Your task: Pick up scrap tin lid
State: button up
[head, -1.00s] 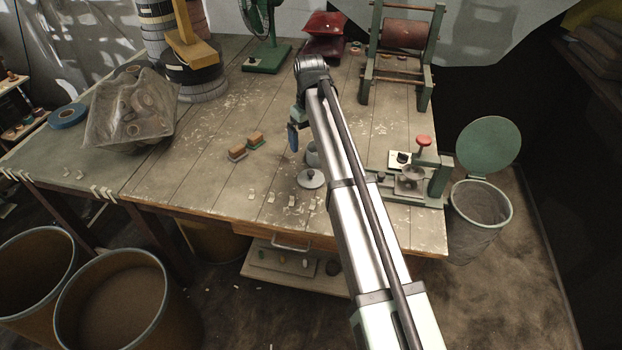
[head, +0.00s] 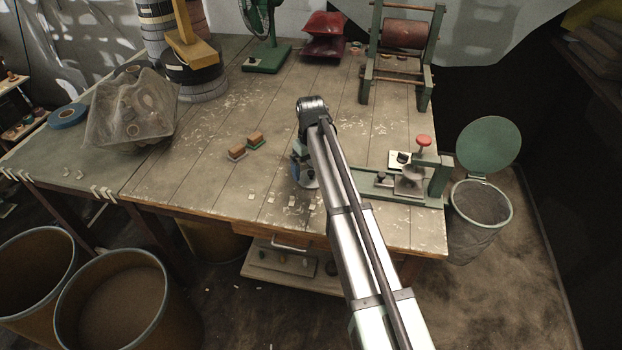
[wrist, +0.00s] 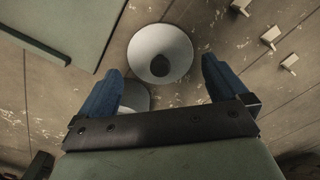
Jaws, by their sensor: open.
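The scrap tin lid (wrist: 146,43) is a pale grey round disc with a dark knob at its centre. It lies on the table between and just beyond my fingertips in the wrist view. My gripper (wrist: 161,70) is open, its two blue fingers apart on either side, with nothing held.
A green press (head: 437,178) with a red knob stands to the right of my gripper. Small pale tags (head: 270,200) lie near the table's front edge. Two brown-topped blocks (head: 237,152) sit left of my gripper. A mesh bin (head: 484,205) stands off the table's right end.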

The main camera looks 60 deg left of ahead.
aim_at(311, 171)
jog(key=shift+d+f, duration=0.1)
jog(key=shift+f, duration=1.35)
jog(key=shift+c, duration=0.5)
jog(key=c, duration=0.7)
jog(key=shift+o, duration=0.2)
jog(key=shift+r, duration=0.1)
notch_tip(311, 171, up, 9)
jog(key=shift+f, duration=0.1)
jog(key=shift+r, duration=0.35)
jog(key=w+a+r+m, duration=0.1)
jog(key=w+a+r, duration=0.2)
jog(key=w+a, duration=0.4)
jog(key=shift+d+f, duration=0.15)
jog(key=shift+f, duration=1.45)
jog(key=shift+d+f, duration=0.1)
jog(key=shift+f, duration=1.45)
